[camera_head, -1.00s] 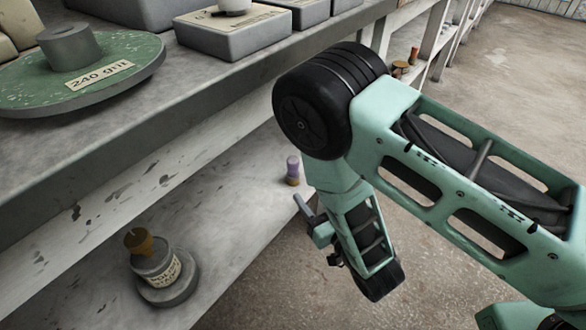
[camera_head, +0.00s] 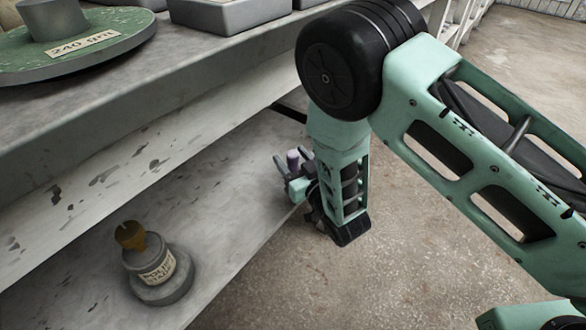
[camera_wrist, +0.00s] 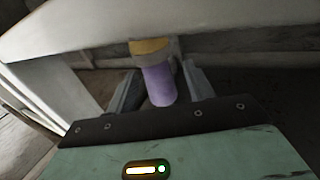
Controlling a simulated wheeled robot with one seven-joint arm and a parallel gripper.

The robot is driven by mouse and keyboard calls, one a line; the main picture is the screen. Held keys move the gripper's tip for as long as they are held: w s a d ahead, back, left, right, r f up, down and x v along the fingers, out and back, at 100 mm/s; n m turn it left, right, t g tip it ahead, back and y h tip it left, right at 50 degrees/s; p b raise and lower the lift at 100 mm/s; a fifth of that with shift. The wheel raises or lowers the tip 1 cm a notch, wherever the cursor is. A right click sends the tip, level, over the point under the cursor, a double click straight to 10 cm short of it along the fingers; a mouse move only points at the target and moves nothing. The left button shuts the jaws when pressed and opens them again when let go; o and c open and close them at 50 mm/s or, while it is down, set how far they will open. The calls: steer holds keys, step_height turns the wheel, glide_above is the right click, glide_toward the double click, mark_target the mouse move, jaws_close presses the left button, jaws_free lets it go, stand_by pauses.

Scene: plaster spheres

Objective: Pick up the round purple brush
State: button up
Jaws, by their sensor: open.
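The round purple brush (camera_wrist: 159,84) has a purple body and a tan end. In the wrist view it lies between the two fingers of my gripper (camera_wrist: 160,88), with a finger on each side. I cannot tell whether either finger touches it. In the head view my gripper (camera_head: 285,172) is at the lower shelf's front edge, and the top of the purple brush (camera_head: 293,156) shows at the fingers. My gripper is open. The brush's lower part is hidden by the gripper in the head view.
The lower shelf (camera_head: 215,215) is mostly bare. A grey labelled weight with a brown top (camera_head: 158,272) stands at its near end. The upper shelf (camera_head: 165,75) overhangs it, carrying a green disc (camera_head: 95,60) and grey blocks (camera_head: 225,12). Concrete floor is open to the right.

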steer(key=c, duration=1)
steer(key=shift+r, duration=0.15)
steer(key=shift+c, duration=0.2)
step_height(320, 180, up, 10)
steer(key=p, duration=0.4)
